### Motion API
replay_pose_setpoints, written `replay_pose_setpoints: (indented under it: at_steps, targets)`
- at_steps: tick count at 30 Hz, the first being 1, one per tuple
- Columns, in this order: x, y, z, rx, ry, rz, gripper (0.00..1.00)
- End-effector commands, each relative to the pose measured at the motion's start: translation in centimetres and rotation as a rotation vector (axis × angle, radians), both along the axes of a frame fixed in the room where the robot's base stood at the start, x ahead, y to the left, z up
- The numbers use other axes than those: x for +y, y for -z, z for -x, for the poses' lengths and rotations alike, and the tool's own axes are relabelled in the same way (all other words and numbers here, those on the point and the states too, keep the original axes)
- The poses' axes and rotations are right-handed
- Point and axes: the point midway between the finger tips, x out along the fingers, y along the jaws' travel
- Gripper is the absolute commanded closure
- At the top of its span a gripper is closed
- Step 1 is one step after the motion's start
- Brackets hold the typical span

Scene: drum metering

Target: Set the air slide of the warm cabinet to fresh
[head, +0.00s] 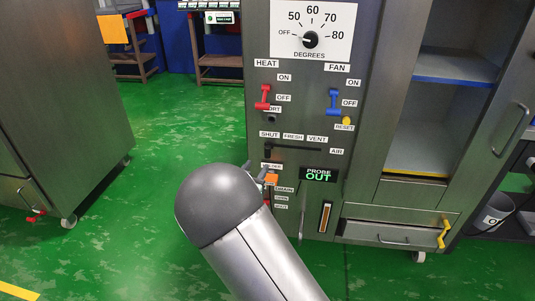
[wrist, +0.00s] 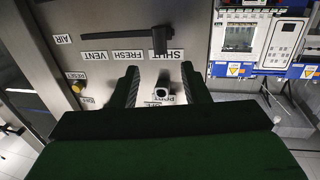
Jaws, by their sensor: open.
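The warm cabinet's front panel (head: 335,215) carries the air slide (head: 267,151), a dark knob at the left end of a horizontal slot. It stands by the SHUT label (head: 269,134); the FRESH label (head: 293,136) and VENT label are further right. In the wrist view the panel appears upside down, with the slide knob (wrist: 160,38) at the SHUT end and the FRESH label (wrist: 124,56) to its left. My gripper (wrist: 160,78) is open and empty, its fingertips below the knob in that picture and apart from it.
A small port (wrist: 162,93) shows between my fingers. The red heat lever (head: 263,97) and blue fan lever (head: 333,101) sit above the slide. The PROBE OUT display (head: 318,174) is below it. Green floor (head: 160,135) is clear at left.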

Motion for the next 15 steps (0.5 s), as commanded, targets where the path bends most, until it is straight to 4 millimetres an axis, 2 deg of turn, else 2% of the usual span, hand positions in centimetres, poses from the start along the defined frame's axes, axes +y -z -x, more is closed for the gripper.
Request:
replay_pose_setpoints:
  at_steps: [1, 9, 15]
  targets:
    - [-0.4, 0.3, -1.2, -0.001, 0.002, -0.001, 0.58]
    - [-2.0, 0.3, -6.7, 0.0, 0.001, 0.0, 0.58]
    - [-2.8, 0.2, -9.4, 0.0, 0.0, 0.0, 0.58]
